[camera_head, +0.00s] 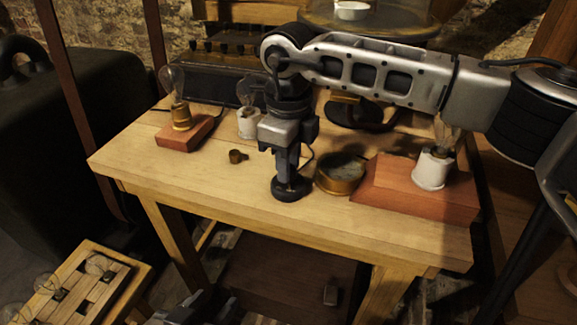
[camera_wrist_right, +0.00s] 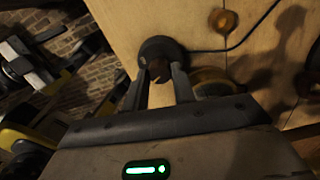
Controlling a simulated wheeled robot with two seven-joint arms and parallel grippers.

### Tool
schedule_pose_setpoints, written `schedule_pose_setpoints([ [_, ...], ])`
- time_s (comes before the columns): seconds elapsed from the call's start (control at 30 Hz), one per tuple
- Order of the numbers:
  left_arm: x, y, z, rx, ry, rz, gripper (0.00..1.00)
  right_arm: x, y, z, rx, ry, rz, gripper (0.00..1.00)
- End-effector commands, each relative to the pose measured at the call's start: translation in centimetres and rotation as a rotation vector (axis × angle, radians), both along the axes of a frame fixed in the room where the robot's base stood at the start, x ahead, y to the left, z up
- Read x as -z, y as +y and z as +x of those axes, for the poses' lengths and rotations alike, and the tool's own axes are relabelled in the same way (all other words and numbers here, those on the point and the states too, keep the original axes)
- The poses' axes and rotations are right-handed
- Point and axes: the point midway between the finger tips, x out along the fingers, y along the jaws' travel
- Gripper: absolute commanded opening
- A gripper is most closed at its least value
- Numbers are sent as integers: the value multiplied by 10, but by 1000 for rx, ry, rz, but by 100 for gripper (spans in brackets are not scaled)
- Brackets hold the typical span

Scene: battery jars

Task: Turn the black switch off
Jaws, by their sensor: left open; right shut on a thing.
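The black switch (camera_head: 291,190) has a round black base and sits near the front edge of the wooden table. My right gripper (camera_head: 288,176) points straight down over it. In the right wrist view, the switch (camera_wrist_right: 158,46) lies at the fingertips. My right gripper (camera_wrist_right: 160,74) is shut on its small brownish lever, between the two fingers. The lever's exact position is hard to tell. My left gripper (camera_head: 203,308) shows only as a dark shape at the bottom edge, below the table and away from the switch; it is open.
A brass dial (camera_head: 341,174) stands close right of the switch. A small brown knob (camera_head: 237,156) lies to the left. Bulbs stand on a red block (camera_head: 184,134), in a white socket (camera_head: 249,124) and on a larger red base (camera_head: 413,196). A wire runs from the switch.

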Motion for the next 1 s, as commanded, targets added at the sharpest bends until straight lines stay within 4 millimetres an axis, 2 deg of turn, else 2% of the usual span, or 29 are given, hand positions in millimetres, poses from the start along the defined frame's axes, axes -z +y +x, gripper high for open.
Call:
schedule_pose_setpoints([
  [0.4,6,-1,-2,7,-8,3,48,-1,0,1,-278,-4,3,3],
  [1.0,6,-2,-3,9,-10,2,48,-2,1,1,-363,-5,4,3],
])
